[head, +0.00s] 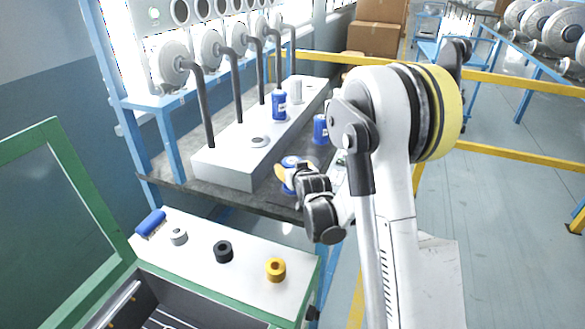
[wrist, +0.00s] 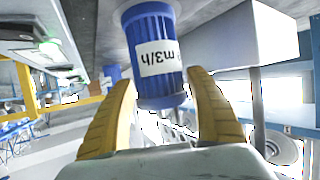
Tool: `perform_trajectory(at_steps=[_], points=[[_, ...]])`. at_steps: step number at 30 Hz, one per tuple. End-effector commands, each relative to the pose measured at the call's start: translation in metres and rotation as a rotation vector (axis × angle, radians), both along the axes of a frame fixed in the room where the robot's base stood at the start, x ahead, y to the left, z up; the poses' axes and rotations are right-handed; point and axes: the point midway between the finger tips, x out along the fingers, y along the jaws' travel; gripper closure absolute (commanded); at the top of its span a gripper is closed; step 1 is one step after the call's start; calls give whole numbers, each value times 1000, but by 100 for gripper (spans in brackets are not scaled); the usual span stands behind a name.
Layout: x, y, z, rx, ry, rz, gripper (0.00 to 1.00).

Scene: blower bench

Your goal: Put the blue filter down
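A blue ribbed filter (wrist: 156,62) with a white "m3/h" label fills the gap between the two yellow fingers of my gripper (wrist: 160,88) in the wrist view. In the head view my gripper (head: 296,171) and this filter (head: 290,162) are at the front right edge of the dark bench (head: 222,188). The arm hides part of them. I cannot tell whether the filter's base touches the bench. Two more blue filters stand behind, one on the white block (head: 279,105) and one on the bench (head: 320,128).
A long white block (head: 225,165) with grey pipes and a white cylinder (head: 296,90) takes up much of the bench. A green-framed lid (head: 90,190) stands open at left.

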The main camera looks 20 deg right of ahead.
Motion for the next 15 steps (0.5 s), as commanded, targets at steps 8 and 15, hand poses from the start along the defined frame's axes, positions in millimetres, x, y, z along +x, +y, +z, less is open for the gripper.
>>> perform_trajectory(at_steps=[8,15], points=[[0,0,0,0,0,0,20],[-14,3,11,0,0,0,20]])
